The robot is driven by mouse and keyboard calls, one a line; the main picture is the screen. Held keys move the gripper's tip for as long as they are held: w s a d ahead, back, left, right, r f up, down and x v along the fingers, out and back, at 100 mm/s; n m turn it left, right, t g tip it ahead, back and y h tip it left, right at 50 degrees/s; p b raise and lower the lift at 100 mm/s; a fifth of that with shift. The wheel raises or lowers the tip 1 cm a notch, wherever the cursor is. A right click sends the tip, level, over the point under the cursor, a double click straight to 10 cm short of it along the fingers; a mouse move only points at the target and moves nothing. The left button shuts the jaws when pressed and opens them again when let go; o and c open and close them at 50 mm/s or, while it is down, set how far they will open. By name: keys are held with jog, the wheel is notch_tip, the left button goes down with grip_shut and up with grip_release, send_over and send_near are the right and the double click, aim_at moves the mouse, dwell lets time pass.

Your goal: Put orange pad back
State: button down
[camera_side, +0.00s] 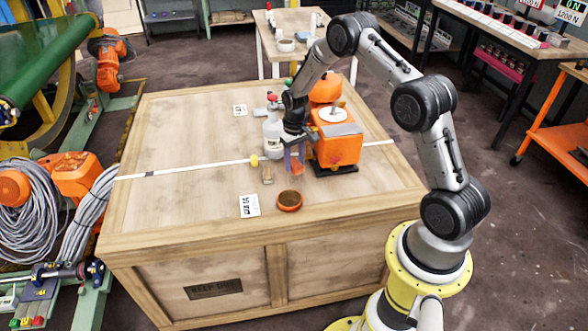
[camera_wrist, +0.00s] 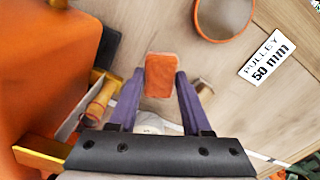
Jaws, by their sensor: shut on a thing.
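The orange pad (camera_wrist: 160,76) is a small flat orange piece between the purple fingertips of my gripper (camera_wrist: 160,80) in the wrist view. The fingers are shut on it from both sides. In the side view my gripper (camera_side: 295,158) points down over the wooden crate top, just left of the orange machine (camera_side: 338,148). The pad (camera_side: 297,169) shows small and partly hidden by the fingers there. I cannot tell how high it is above the crate. The machine also fills the left of the wrist view (camera_wrist: 38,65).
An orange-rimmed bowl (camera_side: 289,202) sits in front of my gripper. A white bottle (camera_side: 272,132) stands behind left. A small wooden block (camera_side: 267,174) and a yellow ball (camera_side: 254,160) on a white strip lie left. A pulley label (camera_wrist: 267,63) lies flat. The crate's left side (camera_side: 180,135) is mostly clear.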

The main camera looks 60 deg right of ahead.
aim_at(294, 163)
jog(key=shift+w+d+f, duration=0.1)
jog(key=shift+w+f, duration=0.1)
jog(key=shift+f, duration=1.6)
jog(key=shift+f, duration=0.1)
jog(key=c, duration=0.6)
grip_release()
